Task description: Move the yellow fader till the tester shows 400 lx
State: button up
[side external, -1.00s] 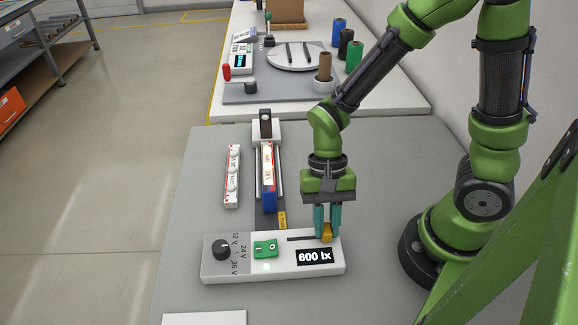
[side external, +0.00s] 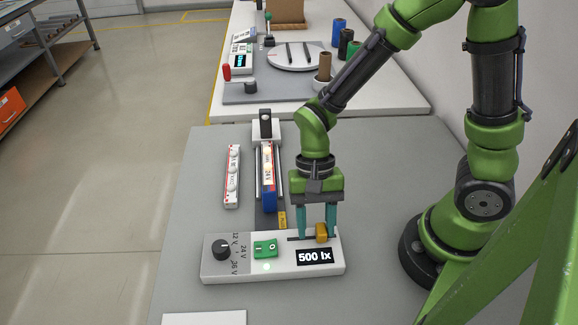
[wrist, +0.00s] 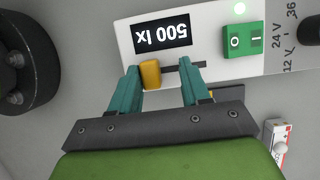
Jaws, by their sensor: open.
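The white tester (side external: 222,270) lies on the grey table, and its display (side external: 314,257) reads 500 lx. The yellow fader (side external: 321,233) sits in a dark slot toward the tester's right end. My gripper (side external: 317,237) is open, with its teal fingers down on either side of the fader. In the wrist view the fader (wrist: 150,74) is close to or touching the left finger, and a gap separates it from the right finger. The slot (wrist: 184,67) shows between the fingers in that view.
The tester carries a green O/I switch (side external: 265,249) with a lit green light and a black voltage knob (side external: 221,249). Behind it, a lit strip (side external: 268,165) sits in a rail fixture, with another white strip (side external: 232,177) to its left. Table left of the tester is clear.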

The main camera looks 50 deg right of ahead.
jog(key=v, duration=1.7)
jog(key=shift+s, duration=0.15)
jog(key=x, duration=1.7)
jog(key=shift+s+d+f, duration=0.1)
jog(key=shift+s+d, duration=0.15)
jog(key=shift+d, duration=0.1)
